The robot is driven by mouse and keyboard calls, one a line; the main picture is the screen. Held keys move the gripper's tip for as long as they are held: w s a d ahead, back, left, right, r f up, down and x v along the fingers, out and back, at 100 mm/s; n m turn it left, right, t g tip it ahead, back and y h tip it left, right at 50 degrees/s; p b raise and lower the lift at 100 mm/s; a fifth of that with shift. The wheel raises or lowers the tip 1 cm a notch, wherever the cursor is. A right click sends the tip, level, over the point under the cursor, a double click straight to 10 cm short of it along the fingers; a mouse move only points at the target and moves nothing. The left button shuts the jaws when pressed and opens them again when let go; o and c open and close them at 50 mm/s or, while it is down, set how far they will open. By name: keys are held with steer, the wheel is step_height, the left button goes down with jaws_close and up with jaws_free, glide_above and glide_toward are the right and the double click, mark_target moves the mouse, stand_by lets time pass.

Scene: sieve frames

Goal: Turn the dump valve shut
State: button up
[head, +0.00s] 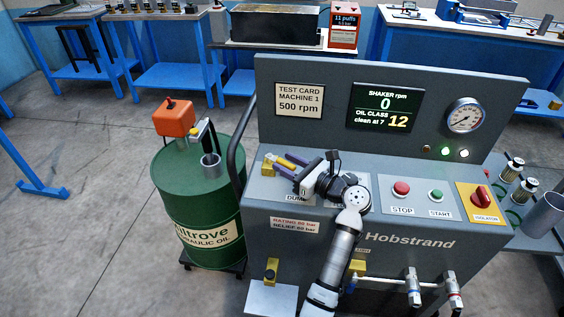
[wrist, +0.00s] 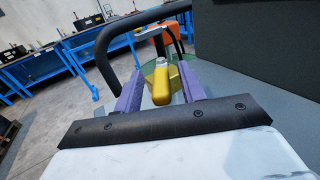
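The dump valve (head: 267,168) is yellow and sits at the left end of the grey console's sloped top, by a label partly hidden by my arm that reads "DUMP". Its yellow lever points toward my gripper (head: 279,163). In the wrist view the yellow lever (wrist: 161,88) stands between the two purple fingers of my gripper (wrist: 160,72), with a pale metal piece at its far end. The fingers are apart, with a visible gap on the left of the lever. Contact on the right side is hard to judge.
A black rail (head: 240,135) curves up at the console's left edge, near the gripper. A green oil drum (head: 200,205) with an orange pump (head: 174,117) stands left. STOP (head: 401,189) and START (head: 436,195) buttons and a red isolator (head: 481,197) lie right of my arm.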

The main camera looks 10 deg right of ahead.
steer(key=b+v, duration=0.2)
steer(key=v, duration=0.9)
steer(key=shift+s+d, duration=0.2)
